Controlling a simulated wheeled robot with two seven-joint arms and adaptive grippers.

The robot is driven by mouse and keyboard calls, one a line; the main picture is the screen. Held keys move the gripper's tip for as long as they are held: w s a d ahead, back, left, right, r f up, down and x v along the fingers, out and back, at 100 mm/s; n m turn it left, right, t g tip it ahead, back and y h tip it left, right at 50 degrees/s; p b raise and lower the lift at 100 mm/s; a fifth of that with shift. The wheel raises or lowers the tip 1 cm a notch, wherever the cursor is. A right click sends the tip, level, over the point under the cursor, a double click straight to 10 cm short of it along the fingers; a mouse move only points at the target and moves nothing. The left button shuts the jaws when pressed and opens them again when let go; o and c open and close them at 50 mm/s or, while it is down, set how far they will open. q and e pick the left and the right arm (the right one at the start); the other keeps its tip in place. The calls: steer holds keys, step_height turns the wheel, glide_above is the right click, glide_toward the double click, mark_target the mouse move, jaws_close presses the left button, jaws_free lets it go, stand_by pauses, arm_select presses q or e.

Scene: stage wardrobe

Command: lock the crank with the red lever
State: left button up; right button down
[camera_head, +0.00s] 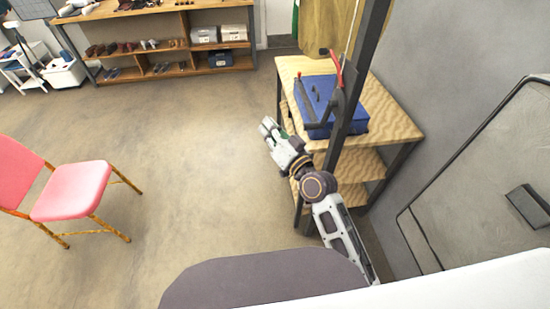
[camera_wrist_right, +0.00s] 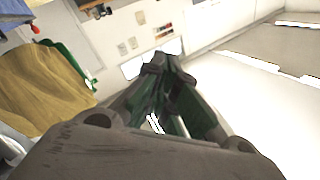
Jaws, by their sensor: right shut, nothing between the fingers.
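A red lever (camera_head: 335,66) shows on the dark upright post (camera_head: 362,62) in the head view, above the blue case. Dark metal parts, possibly the crank, sit just below it against the post; I cannot tell their exact shape. My right gripper (camera_head: 267,126) is left of the wooden table, apart from the post and lever. Its fingers are closed together and empty in the right wrist view (camera_wrist_right: 165,65). A small red knob (camera_wrist_right: 35,28) shows at the upper left there; I cannot tell which part it belongs to. My left gripper is not in view.
A blue case (camera_head: 318,122) lies on the wooden table (camera_head: 400,128) behind the post. A grey wall and a dark-framed panel (camera_head: 480,170) stand at the right. A pink chair (camera_head: 72,190) is at the left. Shoe shelves (camera_head: 160,72) stand at the back. The middle floor is clear.

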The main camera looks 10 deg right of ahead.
steer(key=s+d+f+n+g+h, duration=0.1)
steer(key=s+f+g, duration=0.3)
steer(key=f, duration=0.5)
steer(key=shift+d+n, duration=0.2)
steer(key=shift+n, duration=0.5)
